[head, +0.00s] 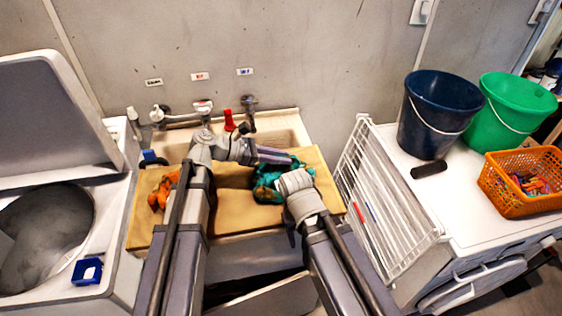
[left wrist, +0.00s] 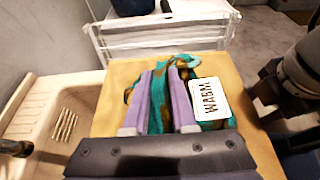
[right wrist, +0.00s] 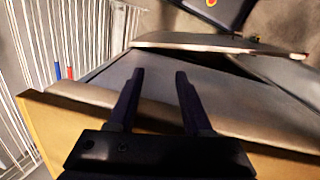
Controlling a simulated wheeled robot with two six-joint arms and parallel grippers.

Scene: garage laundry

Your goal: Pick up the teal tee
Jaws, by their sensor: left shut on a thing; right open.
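The teal tee (head: 268,186) is crumpled on the tan board (head: 232,205) over the sink, with brown patches on it. It also shows in the left wrist view (left wrist: 158,117), with a white card reading "WARM" (left wrist: 211,98) beside the fingers. My left gripper (head: 281,156) reaches in from the left. Its purple fingers (left wrist: 172,88) are shut on the teal cloth, which bunches between and around them. My right gripper (right wrist: 154,78) is open and empty, near the board's edge.
An orange cloth (head: 160,190) lies at the board's left. A top-load washer (head: 45,220) with raised lid stands left. A white wire rack (head: 385,215) stands right of the board. Beyond it are a navy bucket (head: 435,110), a green bucket (head: 518,100) and an orange basket (head: 515,205).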

